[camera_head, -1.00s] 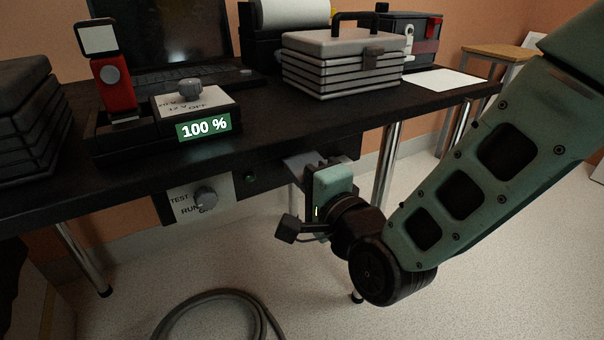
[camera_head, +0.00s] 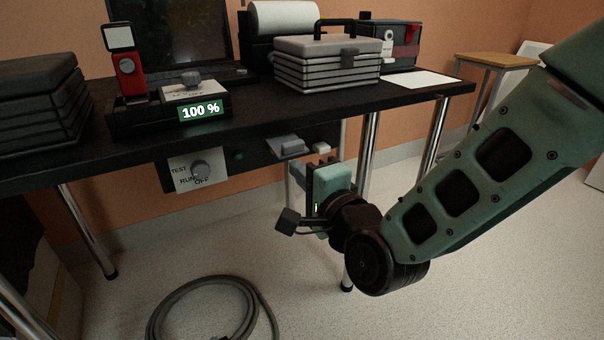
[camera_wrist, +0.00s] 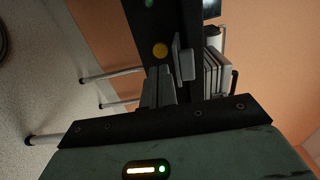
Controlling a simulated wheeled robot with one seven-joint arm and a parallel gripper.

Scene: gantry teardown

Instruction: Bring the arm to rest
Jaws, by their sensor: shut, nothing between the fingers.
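My arm comes in from the right in the head view and bends at a dark joint below the table. My gripper (camera_head: 322,163) is at its end, below the table's front edge and pointing at the under-table panel. The fingers are together and empty; they also show in the wrist view (camera_wrist: 159,86). A grey block-like fitting (camera_head: 286,147) on the panel is just up and left of the fingers in the head view, apparently apart from them. In the wrist view a grey plate (camera_wrist: 183,60) stands beyond the fingertips.
The black table (camera_head: 300,105) carries a grey toolbox (camera_head: 327,72), a device reading 100 % (camera_head: 200,111) and a stack of black cases (camera_head: 40,105). A hose (camera_head: 215,285) lies on the open floor. A stool (camera_head: 495,60) stands at right.

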